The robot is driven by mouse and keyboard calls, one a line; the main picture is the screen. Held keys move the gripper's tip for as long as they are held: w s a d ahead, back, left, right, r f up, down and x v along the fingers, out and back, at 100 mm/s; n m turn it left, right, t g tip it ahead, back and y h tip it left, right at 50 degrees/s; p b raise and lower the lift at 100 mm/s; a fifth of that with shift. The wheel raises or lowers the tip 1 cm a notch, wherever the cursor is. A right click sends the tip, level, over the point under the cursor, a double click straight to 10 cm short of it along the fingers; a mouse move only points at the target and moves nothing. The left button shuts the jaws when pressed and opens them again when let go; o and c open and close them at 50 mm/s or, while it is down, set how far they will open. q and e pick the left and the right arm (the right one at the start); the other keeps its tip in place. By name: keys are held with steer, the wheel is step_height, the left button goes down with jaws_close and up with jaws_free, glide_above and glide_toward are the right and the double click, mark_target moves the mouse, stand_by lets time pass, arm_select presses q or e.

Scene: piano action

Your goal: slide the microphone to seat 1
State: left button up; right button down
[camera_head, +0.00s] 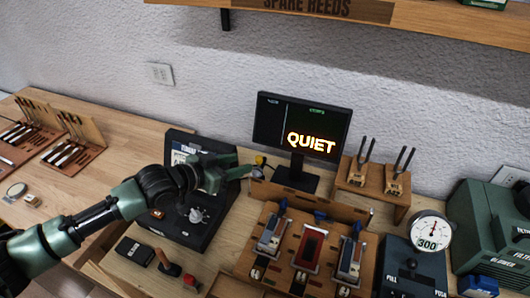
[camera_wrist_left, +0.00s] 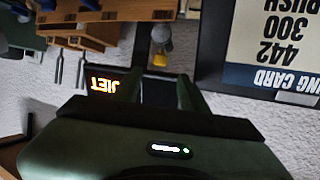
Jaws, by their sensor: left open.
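A small grey piece with a yellow part, which I take to be the microphone (camera_head: 257,171), stands at the left end of a wooden rail (camera_head: 335,208) below the monitor. It also shows in the left wrist view (camera_wrist_left: 161,48), just beyond the fingers. My left gripper (camera_head: 240,168) is open and reaches in from the left, with its tips close to the microphone's left side. I cannot tell if they touch it. My right gripper is not in view. No seat number is readable, so I cannot tell which place is seat 1.
A monitor (camera_head: 302,129) reading "QUIET" stands behind the rail. A black case (camera_head: 172,226) lies under my left arm. A wooden board with several levers (camera_head: 312,245) is in front. A gauge (camera_head: 433,233) and a green machine (camera_head: 482,225) stand at right.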

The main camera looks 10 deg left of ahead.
mark_target(257, 159)
arm_select(q)
steer(key=p+x, duration=0.1)
steer(key=x, duration=0.2)
steer(key=shift+w+d, duration=0.2)
steer(key=shift+w, duration=0.1)
steer(key=x, duration=0.3)
steer(key=shift+w+d+f+p, duration=0.1)
steer(key=shift+w+f+p, duration=0.05)
steer(key=shift+p, duration=0.25)
steer(key=shift+w+d+f, duration=0.1)
steer(key=shift+w, duration=0.05)
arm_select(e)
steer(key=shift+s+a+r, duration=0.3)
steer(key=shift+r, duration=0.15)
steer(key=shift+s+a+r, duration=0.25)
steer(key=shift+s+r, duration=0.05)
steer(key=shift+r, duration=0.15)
arm_select(q)
jaws_close()
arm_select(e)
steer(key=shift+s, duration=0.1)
